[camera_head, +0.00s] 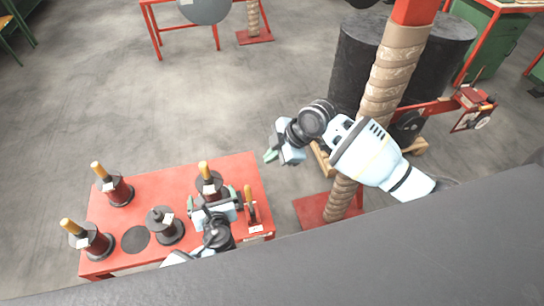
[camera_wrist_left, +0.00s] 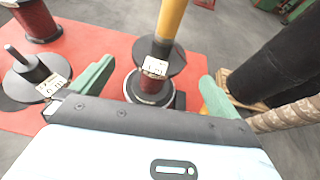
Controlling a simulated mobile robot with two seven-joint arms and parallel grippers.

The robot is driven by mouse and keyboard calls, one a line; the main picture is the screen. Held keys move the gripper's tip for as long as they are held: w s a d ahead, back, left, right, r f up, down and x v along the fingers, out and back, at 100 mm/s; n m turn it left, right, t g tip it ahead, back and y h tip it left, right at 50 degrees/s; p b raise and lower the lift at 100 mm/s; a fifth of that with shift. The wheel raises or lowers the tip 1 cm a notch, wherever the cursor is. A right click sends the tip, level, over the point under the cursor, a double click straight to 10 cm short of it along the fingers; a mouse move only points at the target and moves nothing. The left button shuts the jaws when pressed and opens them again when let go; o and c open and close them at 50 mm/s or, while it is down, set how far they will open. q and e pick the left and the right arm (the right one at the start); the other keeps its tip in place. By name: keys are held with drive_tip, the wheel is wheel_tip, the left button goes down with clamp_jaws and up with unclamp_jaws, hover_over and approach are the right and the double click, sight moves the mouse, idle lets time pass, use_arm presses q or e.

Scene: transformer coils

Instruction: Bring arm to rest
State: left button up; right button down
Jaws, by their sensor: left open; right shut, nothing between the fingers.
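My left gripper (camera_head: 220,200) is low over the right part of the red table (camera_head: 165,180). It is open, its green fingers apart, with a coil (camera_wrist_left: 158,62) with an orange top between and beyond them in the left wrist view; I cannot tell whether they touch it. That coil also shows in the head view (camera_head: 208,178). My right gripper (camera_head: 270,156) is shut and empty, held in the air to the right of the table, beside the rope-wrapped post (camera_head: 385,85).
Two more orange-topped coils (camera_head: 115,188) (camera_head: 92,240) stand on the table's left side. A black drum (camera_head: 440,50) stands behind the post.

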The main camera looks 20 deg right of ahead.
idle(0.3)
